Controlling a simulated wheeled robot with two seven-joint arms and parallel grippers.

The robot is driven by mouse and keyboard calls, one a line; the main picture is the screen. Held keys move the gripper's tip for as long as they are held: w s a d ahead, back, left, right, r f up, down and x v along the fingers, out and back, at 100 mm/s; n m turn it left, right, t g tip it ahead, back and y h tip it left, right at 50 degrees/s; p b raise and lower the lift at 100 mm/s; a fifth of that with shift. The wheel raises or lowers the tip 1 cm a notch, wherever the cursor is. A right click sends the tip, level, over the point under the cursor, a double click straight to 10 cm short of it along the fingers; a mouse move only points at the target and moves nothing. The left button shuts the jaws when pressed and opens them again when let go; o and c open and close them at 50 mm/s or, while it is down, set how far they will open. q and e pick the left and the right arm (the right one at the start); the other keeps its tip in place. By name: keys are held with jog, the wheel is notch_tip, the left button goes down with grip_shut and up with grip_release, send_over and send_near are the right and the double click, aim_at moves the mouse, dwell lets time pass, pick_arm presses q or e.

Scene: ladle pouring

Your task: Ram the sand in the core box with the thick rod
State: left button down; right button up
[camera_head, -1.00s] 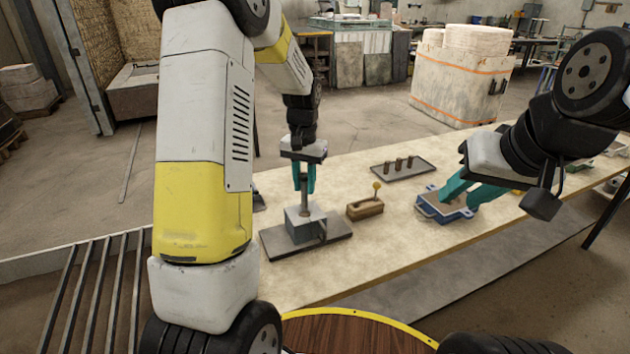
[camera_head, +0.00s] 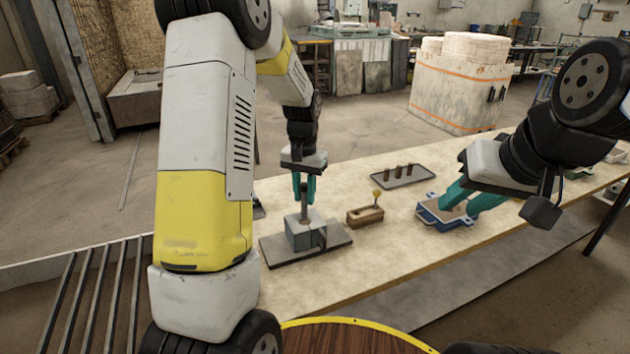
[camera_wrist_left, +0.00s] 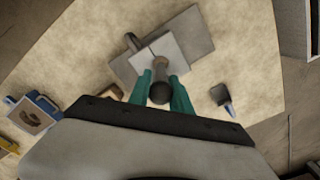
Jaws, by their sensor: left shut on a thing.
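My left gripper (camera_head: 304,195) is shut on the thick rod (camera_head: 304,211), a grey upright rod. It stands above the grey core box (camera_head: 298,238), which sits on a dark flat plate (camera_head: 335,240). The rod's lower end meets the opening at the top of the box; how deep it goes I cannot tell. In the left wrist view the rod's round end (camera_wrist_left: 159,93) shows between the teal fingers, in front of the core box (camera_wrist_left: 174,48). My right gripper (camera_head: 459,210) has its fingers apart over a blue box (camera_head: 430,217) holding brown sand.
The pale tabletop is clear in front. A dark-handled tool (camera_wrist_left: 221,96) lies right of the core box in the wrist view.

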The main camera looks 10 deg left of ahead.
pick_arm(q)
jog(key=shift+f, duration=1)
jog(key=shift+r, duration=2.3)
jog(key=shift+r, duration=3)
